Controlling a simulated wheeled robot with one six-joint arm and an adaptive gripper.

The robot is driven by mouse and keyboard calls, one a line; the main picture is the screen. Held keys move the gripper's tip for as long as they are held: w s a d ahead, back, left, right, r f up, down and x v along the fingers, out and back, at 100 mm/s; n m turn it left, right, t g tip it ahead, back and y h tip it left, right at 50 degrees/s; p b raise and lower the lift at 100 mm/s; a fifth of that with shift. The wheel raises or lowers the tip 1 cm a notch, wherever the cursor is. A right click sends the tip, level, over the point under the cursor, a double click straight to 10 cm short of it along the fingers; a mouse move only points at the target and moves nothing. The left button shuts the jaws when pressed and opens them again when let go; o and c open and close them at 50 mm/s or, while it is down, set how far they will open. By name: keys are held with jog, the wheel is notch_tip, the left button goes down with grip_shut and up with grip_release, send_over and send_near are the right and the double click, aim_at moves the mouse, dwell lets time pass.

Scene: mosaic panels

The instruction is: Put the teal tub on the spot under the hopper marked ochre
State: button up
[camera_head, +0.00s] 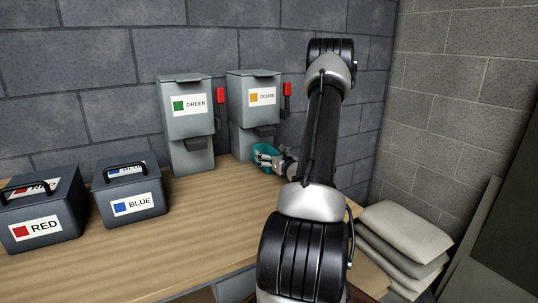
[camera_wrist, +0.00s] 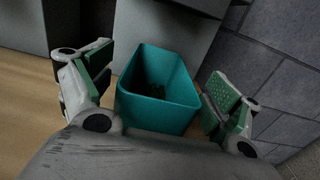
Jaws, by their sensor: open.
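The teal tub (camera_wrist: 158,112) stands upright on the wooden table in the wrist view, with some dark contents or shadow at its bottom. It also shows in the head view (camera_head: 263,157), partly hidden by my gripper. My gripper (camera_wrist: 158,92) is open, with one finger on each side of the tub and gaps between the pads and its walls. The hopper marked ochre (camera_head: 255,115) stands against the back wall, with its spout above the table. The tub is at or just in front of the base of this hopper; the exact spot beneath it is hidden.
The hopper marked green (camera_head: 187,130) stands left of the ochre one. Each hopper has a red lever at its right. A blue-labelled box (camera_head: 131,190) and a red-labelled box (camera_head: 42,215) stand on the table (camera_head: 190,225) at left. Stacked sacks (camera_head: 405,235) lie at right.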

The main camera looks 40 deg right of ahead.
jog(key=v, duration=1)
jog(key=shift+d, duration=0.1)
jog(key=shift+s+a, duration=0.2)
jog(key=shift+s, duration=0.1)
jog(key=a+r+n+g+y, duration=0.1)
jog(key=a+r+n+y, duration=0.3)
jog(key=a, duration=0.4)
jog(key=a+r+n+g+y, duration=0.1)
jog(key=a+r+n+y, duration=0.1)
jog(key=a+n+y, duration=0.45)
jog(key=a+r+n+g+y, duration=0.2)
jog(key=a+r+n+y, duration=0.1)
jog(key=a, duration=0.7)
jog(key=s+a+r+n+g+y, duration=0.1)
jog(key=s+a+n+g+y, duration=0.1)
jog(key=s+a+n+g, duration=0.45)
jog(key=s+a+n+g+h, duration=0.5)
jog(key=s+n, duration=0.6)
jog(key=s+d+r+n+t+h, duration=0.1)
jog(key=d+r+n+t+h, duration=0.1)
jog(key=d+r+n+h, duration=0.4)
jog(key=shift+s+d+r+n, duration=0.2)
jog(key=shift+d+r+n, duration=0.25)
jog(key=shift+n, duration=0.45)
